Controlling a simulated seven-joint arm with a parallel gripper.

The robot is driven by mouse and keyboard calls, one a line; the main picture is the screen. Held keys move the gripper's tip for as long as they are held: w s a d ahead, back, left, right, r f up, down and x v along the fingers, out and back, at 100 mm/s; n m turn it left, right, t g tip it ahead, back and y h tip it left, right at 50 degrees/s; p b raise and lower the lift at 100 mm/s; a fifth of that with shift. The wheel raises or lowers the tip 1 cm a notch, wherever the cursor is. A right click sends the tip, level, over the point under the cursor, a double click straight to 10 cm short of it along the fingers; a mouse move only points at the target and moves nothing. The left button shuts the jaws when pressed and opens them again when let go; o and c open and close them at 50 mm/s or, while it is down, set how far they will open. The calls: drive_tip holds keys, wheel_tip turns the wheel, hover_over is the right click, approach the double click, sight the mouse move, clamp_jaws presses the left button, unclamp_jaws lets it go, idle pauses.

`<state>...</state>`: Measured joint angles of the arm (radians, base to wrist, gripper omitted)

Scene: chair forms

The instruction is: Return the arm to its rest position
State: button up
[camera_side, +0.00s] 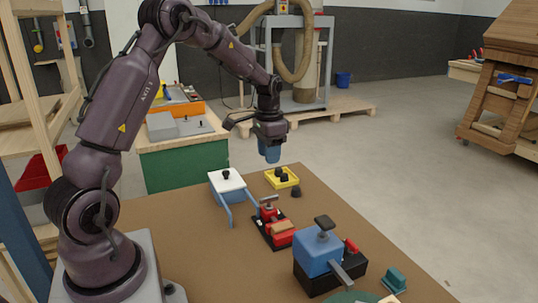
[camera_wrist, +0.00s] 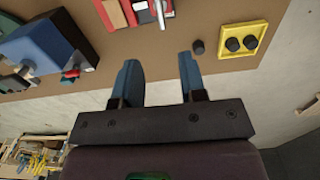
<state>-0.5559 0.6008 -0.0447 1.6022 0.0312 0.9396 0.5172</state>
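My gripper (camera_side: 270,153) hangs pointing down above the far part of the brown table (camera_side: 325,190), clear of everything on it. In the wrist view my gripper (camera_wrist: 158,75) shows two blue fingers set well apart with nothing between them. The gripper is open and empty. My arm is bent, raised at the elbow and reaching out over the table from the left.
On the table are a yellow tray (camera_side: 294,180) with dark knobs, a loose dark knob (camera_side: 296,193), a white-topped blue stand (camera_side: 227,182), a red clamp fixture (camera_side: 272,227), a blue block fixture (camera_side: 316,252) and a teal piece (camera_side: 394,280). A green workbench (camera_side: 185,165) stands behind.

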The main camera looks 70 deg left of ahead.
drive_tip(key=s+d+r+t, duration=0.2)
drive_tip(key=s+d+r, duration=0.5)
drive_tip(key=s+d, duration=0.2)
drive_tip(key=s+d+r+t, duration=0.3)
drive_tip(key=s+d+r, duration=0.5)
drive_tip(key=d, duration=0.5)
drive_tip(key=shift+s+d+r+t, duration=0.25)
drive_tip(key=shift+s+t, duration=0.05)
drive_tip(key=shift+s, duration=0.9)
